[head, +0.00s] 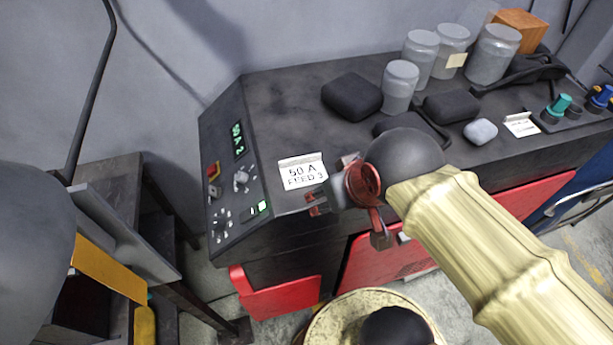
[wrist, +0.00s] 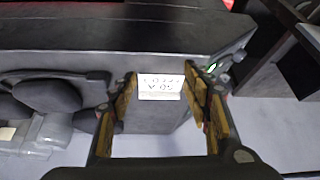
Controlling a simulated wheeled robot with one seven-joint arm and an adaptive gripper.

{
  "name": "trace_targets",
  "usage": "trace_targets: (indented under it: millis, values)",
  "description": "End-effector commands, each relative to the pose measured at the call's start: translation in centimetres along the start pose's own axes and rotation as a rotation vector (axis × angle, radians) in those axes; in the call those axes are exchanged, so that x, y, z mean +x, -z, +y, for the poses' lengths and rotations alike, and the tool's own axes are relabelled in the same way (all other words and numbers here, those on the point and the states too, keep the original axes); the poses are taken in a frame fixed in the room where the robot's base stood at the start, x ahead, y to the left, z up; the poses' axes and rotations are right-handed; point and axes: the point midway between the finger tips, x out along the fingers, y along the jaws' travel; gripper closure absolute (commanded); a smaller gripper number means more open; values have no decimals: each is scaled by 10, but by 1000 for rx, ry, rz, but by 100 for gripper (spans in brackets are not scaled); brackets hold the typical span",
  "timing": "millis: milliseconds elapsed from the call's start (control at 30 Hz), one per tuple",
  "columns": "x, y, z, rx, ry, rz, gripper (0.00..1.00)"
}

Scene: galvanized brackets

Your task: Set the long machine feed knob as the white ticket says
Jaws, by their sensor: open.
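The white ticket (head: 302,171) stands on the dark machine top and reads "50 A FEED 3". It shows upside down in the wrist view (wrist: 159,87), between my fingers in the picture. The control panel (head: 228,160) is on the machine's left end. It has a grey knob (head: 241,180), another knob with marks around it (head: 221,219) lower down, and green displays (head: 238,140), too small to read surely. I cannot tell which knob is feed. My gripper (head: 349,220) is open and empty, right of the panel, near the front edge and the ticket.
Several grey jars (head: 399,84) and dark blocks (head: 352,96) stand at the back. A second white ticket (head: 521,124) lies near teal (head: 558,106) and blue knobs at the right. A red and yellow switch (head: 214,170) is on the panel. A shelf unit (head: 120,225) stands at the left.

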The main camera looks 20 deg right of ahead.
Motion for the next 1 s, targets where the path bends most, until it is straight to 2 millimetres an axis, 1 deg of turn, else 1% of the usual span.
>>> trace_targets:
  millis: [467,633,733,867,1000]
  values:
    - [0,0,0,0,0,0,52]
    - [0,0,0,0,0,0,59]
    - [-3,2,-2,-5,3,0,59]
    - [-10,8,-11,-35,18,-26,59]
    - [-7,14,-31,-102,46,-137,59]
